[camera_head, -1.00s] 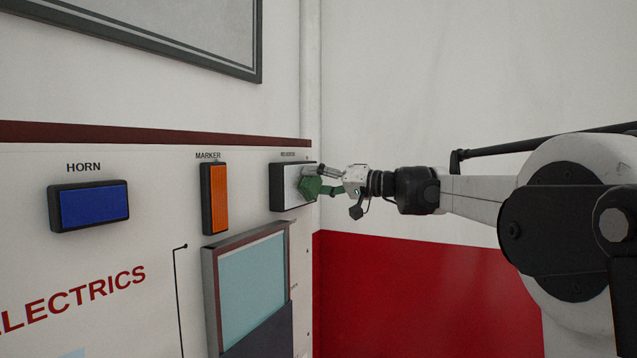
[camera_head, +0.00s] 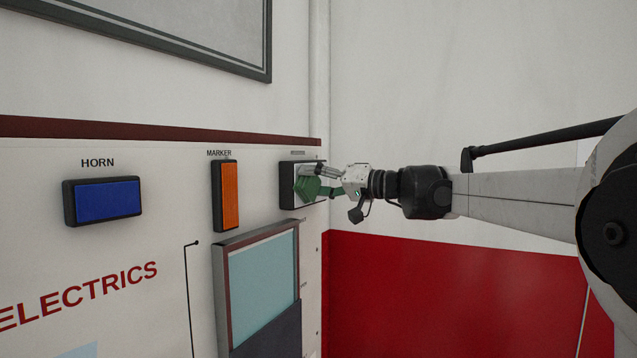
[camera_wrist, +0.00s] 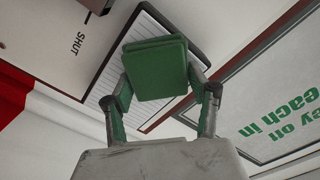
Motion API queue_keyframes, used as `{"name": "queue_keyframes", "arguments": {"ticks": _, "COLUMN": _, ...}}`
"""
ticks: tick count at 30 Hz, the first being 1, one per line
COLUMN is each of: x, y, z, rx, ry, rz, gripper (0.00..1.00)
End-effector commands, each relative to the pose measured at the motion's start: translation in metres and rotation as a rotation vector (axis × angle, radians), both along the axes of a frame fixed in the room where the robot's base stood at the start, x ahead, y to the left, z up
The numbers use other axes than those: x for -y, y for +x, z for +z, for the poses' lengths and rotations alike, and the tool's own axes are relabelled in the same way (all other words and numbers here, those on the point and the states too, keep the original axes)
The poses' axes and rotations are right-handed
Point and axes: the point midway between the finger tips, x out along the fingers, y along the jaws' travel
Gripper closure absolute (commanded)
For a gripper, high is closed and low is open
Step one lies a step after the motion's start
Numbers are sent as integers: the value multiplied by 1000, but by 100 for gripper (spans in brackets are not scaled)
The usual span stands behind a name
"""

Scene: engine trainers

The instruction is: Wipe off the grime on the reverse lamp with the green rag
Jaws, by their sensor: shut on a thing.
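The reverse lamp (camera_head: 290,189) is a white lens in a dark frame at the right end of the panel; its label above is too small to read. In the wrist view its ribbed white lens (camera_wrist: 150,45) shows behind the rag. The green rag (camera_head: 308,188) is a folded pad, also in the wrist view (camera_wrist: 155,68). My gripper (camera_head: 322,182) is shut on the rag, with a finger on each side of it in the wrist view (camera_wrist: 158,92). The rag covers part of the lens; I cannot tell if it touches. No grime is visible on the part showing.
On the panel, the blue HORN lamp (camera_head: 102,201) and orange MARKER lamp (camera_head: 230,195) sit left of the reverse lamp. A framed teal screen (camera_head: 262,285) is below. A framed board (camera_head: 150,30) hangs above. The wall's red lower part (camera_head: 450,295) lies right.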

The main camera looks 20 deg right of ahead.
Motion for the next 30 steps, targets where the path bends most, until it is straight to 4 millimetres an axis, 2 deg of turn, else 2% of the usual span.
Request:
{"name": "queue_keyframes", "arguments": {"ticks": 6, "x": -11, "y": -9, "z": 0, "rx": 0, "ry": 0, "rz": 1, "gripper": 67}}
{"name": "queue_keyframes", "arguments": {"ticks": 16, "x": -10, "y": -10, "z": 0, "rx": 0, "ry": 0, "rz": 1, "gripper": 67}}
{"name": "queue_keyframes", "arguments": {"ticks": 30, "x": 17, "y": -33, "z": 0, "rx": 0, "ry": 0, "rz": -1, "gripper": 67}}
